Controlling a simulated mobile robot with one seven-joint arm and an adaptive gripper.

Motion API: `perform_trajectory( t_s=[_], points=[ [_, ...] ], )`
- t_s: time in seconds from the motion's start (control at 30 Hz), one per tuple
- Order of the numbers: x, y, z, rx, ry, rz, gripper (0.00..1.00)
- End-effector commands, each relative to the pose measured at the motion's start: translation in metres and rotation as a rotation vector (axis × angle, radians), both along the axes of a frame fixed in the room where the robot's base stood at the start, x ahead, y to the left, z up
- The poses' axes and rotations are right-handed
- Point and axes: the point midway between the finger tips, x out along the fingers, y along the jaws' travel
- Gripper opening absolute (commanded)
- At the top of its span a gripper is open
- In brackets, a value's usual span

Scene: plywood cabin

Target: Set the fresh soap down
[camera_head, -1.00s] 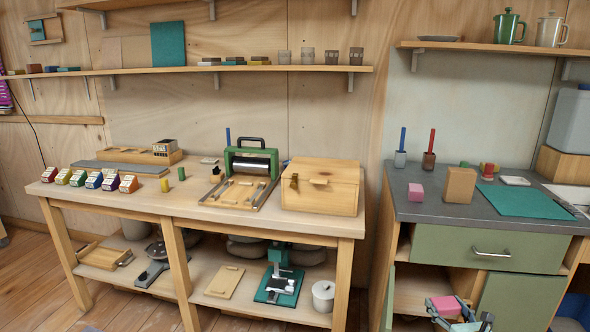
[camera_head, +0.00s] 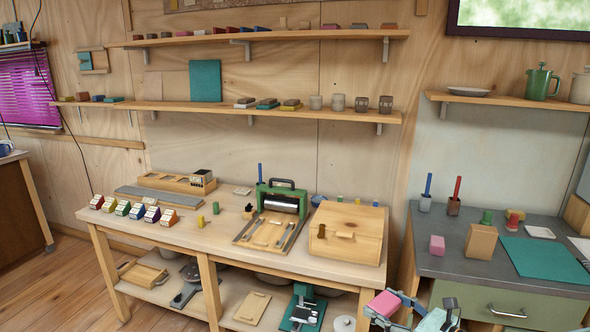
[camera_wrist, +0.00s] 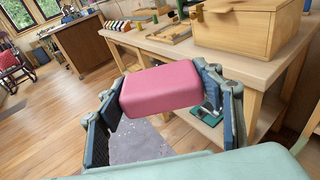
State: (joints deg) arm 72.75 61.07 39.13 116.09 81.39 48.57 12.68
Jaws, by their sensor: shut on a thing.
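A pink soap block (camera_head: 384,303) is held in my gripper (camera_head: 412,312), low in the head view in front of the gap between bench and counter. In the wrist view the same pink block (camera_wrist: 161,89) spans between the two fingers of my gripper (camera_wrist: 160,95), which press on its ends. It is in the air, clear of any surface. Another, smaller pink block (camera_head: 437,245) stands on the grey counter (camera_head: 455,264). A small white dish or slab (camera_head: 540,232) lies farther back on that counter.
The counter also bears a wooden block (camera_head: 480,243), a teal mat (camera_head: 545,259) and two brush holders. The wooden bench (camera_head: 225,243) at left bears a green press (camera_head: 283,200), a wooden box (camera_head: 347,232) and several stamps. Bare counter shows around the smaller pink block.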

Motion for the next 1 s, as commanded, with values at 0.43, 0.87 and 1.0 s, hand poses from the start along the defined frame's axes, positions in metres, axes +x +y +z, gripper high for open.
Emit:
perform_trajectory(
  t_s=[0.43,0.87,1.0],
  points=[
    [-0.059,0.085,0.087,-0.001,-0.001,0.251,0.34],
    [-0.064,0.092,0.09,0.001,-0.002,0.272,0.34],
    [-0.064,0.091,0.09,0.001,-0.002,0.271,0.34]
  ],
)
